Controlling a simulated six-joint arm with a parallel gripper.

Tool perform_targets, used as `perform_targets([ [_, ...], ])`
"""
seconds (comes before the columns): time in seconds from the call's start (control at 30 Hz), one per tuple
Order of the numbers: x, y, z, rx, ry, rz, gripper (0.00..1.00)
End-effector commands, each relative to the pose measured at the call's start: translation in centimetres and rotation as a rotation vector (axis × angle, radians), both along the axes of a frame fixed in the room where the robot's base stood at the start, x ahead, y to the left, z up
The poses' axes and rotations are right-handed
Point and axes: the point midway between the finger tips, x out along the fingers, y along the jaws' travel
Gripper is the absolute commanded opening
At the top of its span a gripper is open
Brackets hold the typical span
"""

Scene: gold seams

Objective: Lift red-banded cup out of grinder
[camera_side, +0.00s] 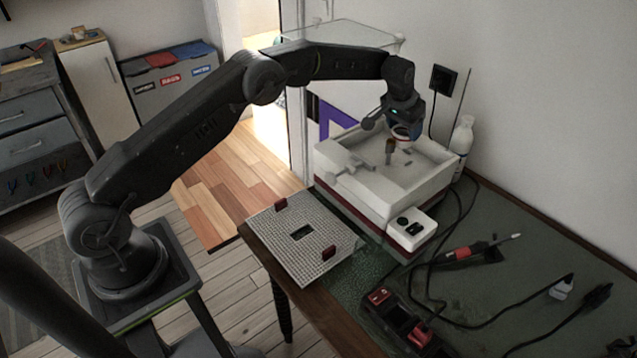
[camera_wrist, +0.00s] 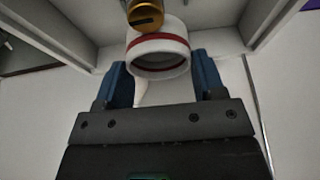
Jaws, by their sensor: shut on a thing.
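The red-banded cup (camera_wrist: 158,52) is a white ring-shaped cup with a red stripe, seen in the wrist view between the two blue fingers of my gripper (camera_wrist: 163,80). My gripper is shut on it. In the side view my gripper (camera_side: 402,136) is over the white grinder basin (camera_side: 437,156), and the cup is small and mostly hidden by the fingers there. The grinder's brass-coloured cylinder (camera_wrist: 146,14) shows right beside the cup's far rim in the wrist view; I cannot tell if they touch. The cylinder also shows in the side view (camera_side: 389,152).
The basin's walls surround the gripper closely. A white bottle (camera_side: 461,138) stands behind the grinder at right. A perforated board (camera_side: 302,234) with red blocks lies in front. Cables, a soldering-type tool (camera_side: 480,247) and a red-black box (camera_side: 395,312) lie on the green mat.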

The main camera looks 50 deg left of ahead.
Motion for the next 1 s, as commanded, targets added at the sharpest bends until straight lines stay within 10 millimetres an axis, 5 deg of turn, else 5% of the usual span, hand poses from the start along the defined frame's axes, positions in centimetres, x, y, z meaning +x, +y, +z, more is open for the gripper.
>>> perform_targets([
  [1.0, 0.0, 0.0, 3.5, 0.0, 0.0, 0.0, 0.5],
])
